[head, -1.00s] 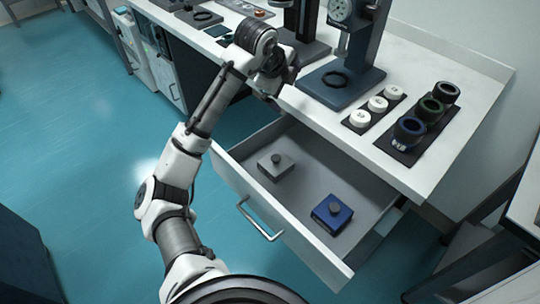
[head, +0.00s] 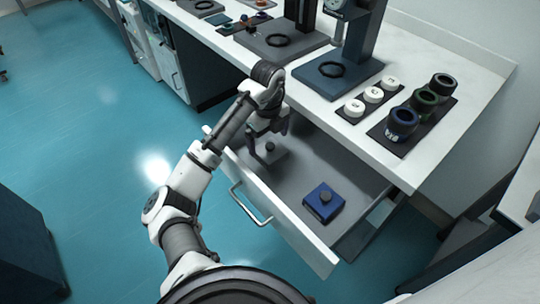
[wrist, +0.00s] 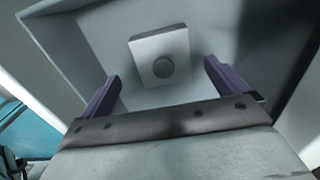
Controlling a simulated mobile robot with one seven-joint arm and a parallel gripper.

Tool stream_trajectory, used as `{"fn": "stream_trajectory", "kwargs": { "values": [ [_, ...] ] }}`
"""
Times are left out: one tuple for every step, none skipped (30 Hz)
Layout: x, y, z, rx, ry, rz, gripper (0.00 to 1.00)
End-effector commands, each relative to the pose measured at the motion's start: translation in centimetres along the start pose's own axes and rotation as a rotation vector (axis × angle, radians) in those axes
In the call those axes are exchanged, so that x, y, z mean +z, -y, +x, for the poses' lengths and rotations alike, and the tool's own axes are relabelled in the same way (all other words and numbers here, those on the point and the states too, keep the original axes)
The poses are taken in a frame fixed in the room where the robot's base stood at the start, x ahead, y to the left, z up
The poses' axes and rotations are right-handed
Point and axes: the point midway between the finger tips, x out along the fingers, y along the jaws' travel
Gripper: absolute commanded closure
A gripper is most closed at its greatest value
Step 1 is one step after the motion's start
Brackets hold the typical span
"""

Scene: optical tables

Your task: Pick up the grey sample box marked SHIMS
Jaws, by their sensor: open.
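The grey box (head: 276,155) with a round knob on its lid lies in the open drawer, toward its left end, partly hidden by my gripper in the head view. In the wrist view the grey box (wrist: 160,54) lies on the drawer floor, beyond and between my fingertips, apart from them. No marking can be read on it. My gripper (head: 262,152) reaches down into the drawer over the grey box. In the wrist view my gripper (wrist: 162,76) is open and empty, one finger on each side of the picture.
A blue box (head: 323,202) with a knob lies in the same drawer (head: 297,183), to the right. The drawer walls surround both boxes. The worktop (head: 440,62) above carries white caps (head: 373,95), dark rings (head: 403,121) and stands.

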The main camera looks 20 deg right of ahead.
Motion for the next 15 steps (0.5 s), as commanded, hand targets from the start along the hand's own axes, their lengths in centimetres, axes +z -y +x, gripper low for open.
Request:
{"fn": "stream_trajectory", "kwargs": {
  "values": [
    [0.0, 0.0, 0.3, -0.001, 0.0, -0.001, 0.02],
    [0.0, 0.0, 0.5, -0.001, 0.0, -0.001, 0.02],
    [0.0, 0.0, 0.6, -0.001, 0.0, -0.001, 0.02],
    [0.0, 0.0, 0.8, -0.001, -0.001, -0.001, 0.02],
    [-0.1, 0.1, 1.0, -0.001, -0.001, -0.001, 0.02],
    [-0.1, 0.1, 1.4, -0.001, -0.002, -0.001, 0.02],
    [-0.2, 0.2, 1.8, -0.001, -0.003, -0.001, 0.02],
    [-0.3, 0.2, 2.2, 0.0, -0.003, -0.001, 0.02],
    [-0.3, 0.3, 2.8, 0.0, -0.004, -0.001, 0.02],
    [-0.4, 0.4, 3.2, -0.001, -0.004, -0.002, 0.02],
    [-0.4, 0.4, 3.6, -0.001, -0.005, -0.001, 0.02],
    [-0.4, 0.4, 4.0, 0.0, -0.003, -0.003, 0.02],
    [-0.3, 0.4, 4.3, 0.001, -0.002, -0.003, 0.02],
    [-0.3, 0.4, 4.7, 0.001, -0.002, -0.003, 0.02],
    [-0.3, 0.4, 5.1, 0.001, -0.001, -0.003, 0.02]
  ]
}}
